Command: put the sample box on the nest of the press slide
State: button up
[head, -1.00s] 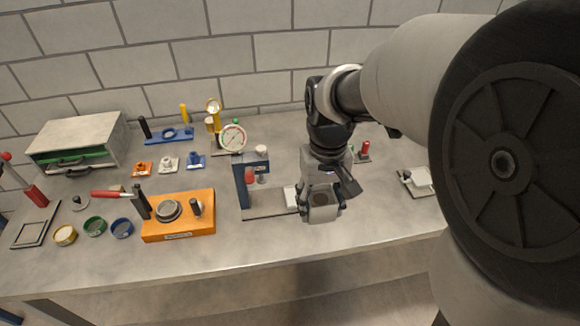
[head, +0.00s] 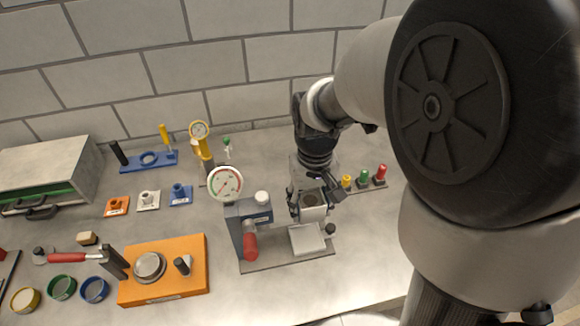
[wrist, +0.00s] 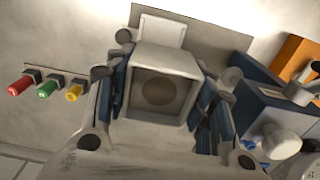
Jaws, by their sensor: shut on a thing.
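The sample box (head: 313,214) is a small light-grey open box with a dark round patch inside. My gripper (head: 314,203) is shut on it, with fingers on two opposite sides. In the wrist view the box (wrist: 165,60) sits upright between the blue-lined fingers (wrist: 162,92). The press slide (head: 307,239) is a pale square plate with a black knob at its right, on the press base. The box is beyond the slide, towards the wall, apparently raised. The slide also shows in the wrist view (wrist: 162,31). I see nothing on it; nest details are too small to tell.
The blue press column (head: 247,230), with red handle and white knob, stands left of the slide. A dial gauge (head: 225,183) is behind it. An orange fixture (head: 190,265) stands further left. Yellow, green and red plugs (head: 364,180) are right of my gripper.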

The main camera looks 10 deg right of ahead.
aim_at(307, 238)
notch_tip(307, 238, down, 12)
jog(key=b, duration=0.3)
jog(key=shift+w+f+b, duration=0.1)
jog(key=shift+f+b, duration=0.05)
jog(key=shift+b, duration=0.2)
jog(key=shift+f, duration=0.2)
jog(key=o, duration=1.1)
jog(key=shift+c, duration=0.2)
notch_tip(307, 238, up, 12)
jog(key=p, duration=0.4)
jog(key=shift+r, duration=0.25)
jog(key=s+r+t, duration=0.4)
jog(key=s+r, duration=0.8)
jog(key=s, duration=0.3)
jog(key=shift+r+t, duration=0.25)
jog(key=shift+t, duration=0.05)
